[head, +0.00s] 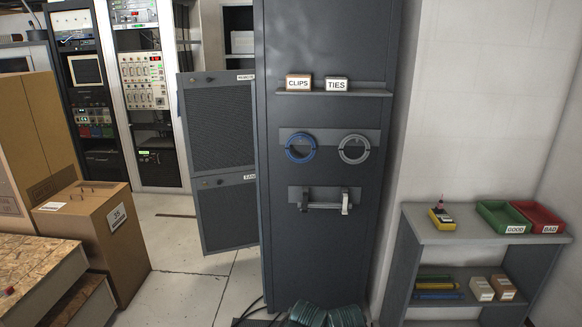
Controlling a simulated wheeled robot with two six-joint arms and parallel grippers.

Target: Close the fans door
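Two dark grey mesh doors stand one above the other at the left edge of the tall grey cabinet, standing out to its left. The lower door (228,212) carries a small white label at its upper right that seems to read "FANS", though the print is tiny. It has a small latch near its upper left. The upper mesh door (218,125) has its own small label and latch. Both look swung open. The cabinet front behind them is hidden by the cabinet's side panel. Neither of my grippers is in view.
The grey cabinet side (325,255) holds a shelf with CLIPS and TIES boxes, two rings and a bar. Cardboard boxes (90,230) stand at left. A grey bench (455,235) with green and red trays stands at right. Cables lie at the cabinet's foot. Floor (185,265) is clear between.

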